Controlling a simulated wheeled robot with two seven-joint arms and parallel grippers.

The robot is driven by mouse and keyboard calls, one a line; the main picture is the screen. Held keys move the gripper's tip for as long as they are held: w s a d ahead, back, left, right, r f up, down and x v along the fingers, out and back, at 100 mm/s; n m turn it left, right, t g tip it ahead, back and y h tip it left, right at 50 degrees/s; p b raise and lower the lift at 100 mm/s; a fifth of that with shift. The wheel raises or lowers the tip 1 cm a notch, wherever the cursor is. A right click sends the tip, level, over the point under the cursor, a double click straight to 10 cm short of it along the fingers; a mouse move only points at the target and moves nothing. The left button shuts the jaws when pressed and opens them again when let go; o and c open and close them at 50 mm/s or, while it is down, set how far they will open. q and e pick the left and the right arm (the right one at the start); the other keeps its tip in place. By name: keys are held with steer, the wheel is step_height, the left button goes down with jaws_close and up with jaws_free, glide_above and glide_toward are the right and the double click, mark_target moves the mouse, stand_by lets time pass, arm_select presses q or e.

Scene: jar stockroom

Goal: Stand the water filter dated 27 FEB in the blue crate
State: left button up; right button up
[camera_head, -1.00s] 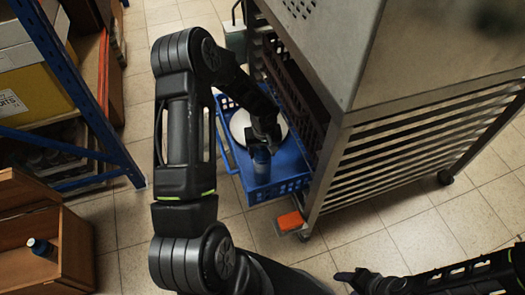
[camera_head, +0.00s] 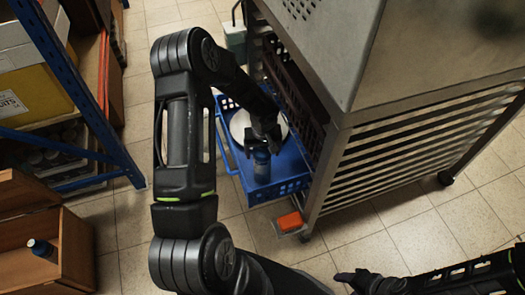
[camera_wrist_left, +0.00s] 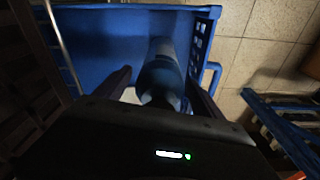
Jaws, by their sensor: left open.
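My left gripper (camera_head: 262,140) is just above and behind the filter. In the left wrist view the filter (camera_wrist_left: 160,75) lies between the two spread fingers of my left gripper (camera_wrist_left: 162,85), with gaps visible beside it. The blue crate's wall (camera_wrist_left: 205,35) shows there too. My right gripper (camera_head: 358,280) is partly in view at the bottom edge, dark, and its jaws cannot be made out.
A white round plate (camera_head: 241,122) lies in the crate. A steel rack (camera_head: 345,115) stands right beside it. A blue-framed shelf (camera_head: 72,82) is at left. Another dark bottle (camera_head: 42,249) lies in a wooden box (camera_head: 75,250). An orange object (camera_head: 290,222) is below the crate.

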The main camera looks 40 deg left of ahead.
arm_select(q)
steer(key=r, duration=0.4)
steer(key=r+p, duration=0.1)
steer(key=r, duration=0.2)
steer(key=s+d+r, duration=0.1)
steer(key=r, duration=0.3)
steer(key=shift+r+p, duration=0.3)
steer(key=shift+r, duration=0.05)
steer(key=s+d+f+m+h, duration=0.1)
steer(key=s+d+f+h, duration=0.15)
steer(key=d+f, duration=0.35)
steer(key=s+d+f+m+h, duration=0.15)
steer(key=s+d+f, duration=0.25)
steer(key=d, duration=0.5)
steer(key=s+d+f+m, duration=0.2)
steer(key=s+d, duration=0.4)
steer(key=d, duration=0.1)
steer(key=s+d+f+m+h, duration=0.1)
steer(key=s+d+f+m, duration=0.1)
steer(key=s+d, duration=0.4)
steer(key=shift+s+d+f+m, duration=0.35)
steer(key=shift+s+d+f, duration=0.05)
steer(key=shift+d+f, duration=0.1)
